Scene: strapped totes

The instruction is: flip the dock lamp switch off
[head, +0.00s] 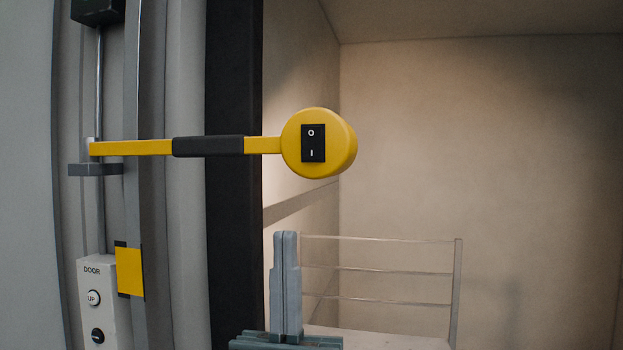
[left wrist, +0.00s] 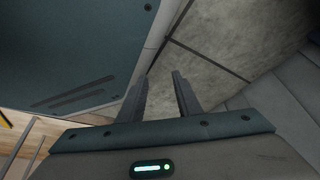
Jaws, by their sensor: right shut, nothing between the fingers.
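The dock lamp (head: 348,143) is a round yellow head at the end of a yellow arm (head: 132,148) with a black sleeve. Its black rocker switch (head: 313,143) faces me, with O at the top and I at the bottom. I cannot tell which half is pressed in. Warm light falls on the wall behind. My right gripper (head: 286,236) points upward below the lamp head and slightly to its left, shut and empty, apart from the switch. In the left wrist view my left gripper (left wrist: 161,84) is open and empty, its fingers apart above the floor.
A door control box (head: 95,308) with UP and a black button is at lower left, beside a yellow plate (head: 130,271). A dark vertical door seal (head: 233,220) stands behind the lamp arm. A railed rack (head: 458,290) stands at lower right. Space right of the lamp is clear.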

